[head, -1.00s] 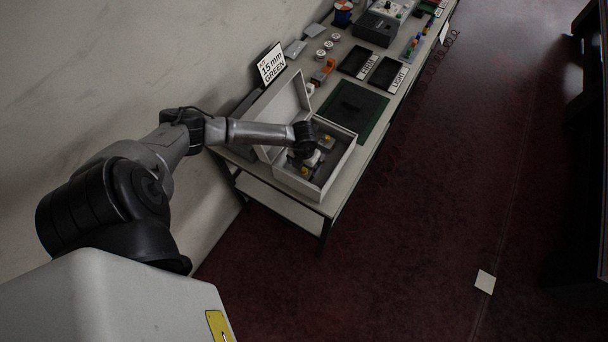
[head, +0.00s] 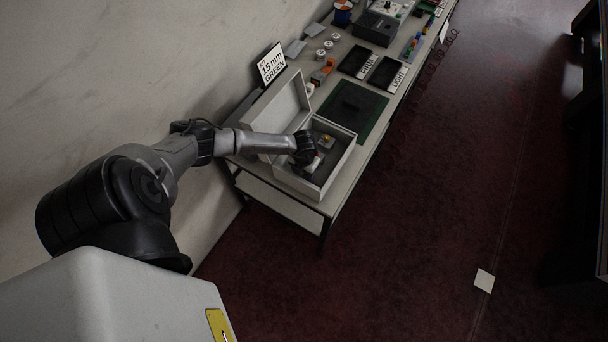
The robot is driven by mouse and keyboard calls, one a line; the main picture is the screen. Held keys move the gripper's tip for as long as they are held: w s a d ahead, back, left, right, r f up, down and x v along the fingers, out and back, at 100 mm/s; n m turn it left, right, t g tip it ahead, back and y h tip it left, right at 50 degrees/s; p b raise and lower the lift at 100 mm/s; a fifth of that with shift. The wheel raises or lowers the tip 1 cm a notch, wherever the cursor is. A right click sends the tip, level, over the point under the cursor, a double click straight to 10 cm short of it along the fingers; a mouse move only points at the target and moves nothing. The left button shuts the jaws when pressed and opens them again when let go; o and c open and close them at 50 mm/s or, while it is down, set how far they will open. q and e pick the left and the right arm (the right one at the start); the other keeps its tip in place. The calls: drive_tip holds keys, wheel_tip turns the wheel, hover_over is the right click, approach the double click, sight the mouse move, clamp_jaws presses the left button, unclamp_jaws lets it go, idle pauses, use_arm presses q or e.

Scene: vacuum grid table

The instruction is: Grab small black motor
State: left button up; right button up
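An open light-grey box (head: 343,165) with a dark interior stands on the near end of the table, its lid tilted up on the left. Inside it, near the far side, is a small dark item with a yellow part (head: 327,140); it is too small to tell whether it is the black motor. My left gripper (head: 314,165) points down into the box, close to this item on its near side. The dark wrist hides its fingers, and I cannot see whether anything is between them. My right gripper is out of view.
A green-edged dark mat (head: 352,108) lies just beyond the box. Two black labelled trays (head: 386,74), an orange item (head: 323,72) and a sign (head: 271,64) stand farther along the table (head: 325,206). A wall borders the left side.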

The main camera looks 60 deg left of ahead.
use_arm(q)
drive_tip(key=c, duration=0.9)
drive_tip(key=shift+c, duration=0.5)
drive_tip(key=shift+r, duration=0.2)
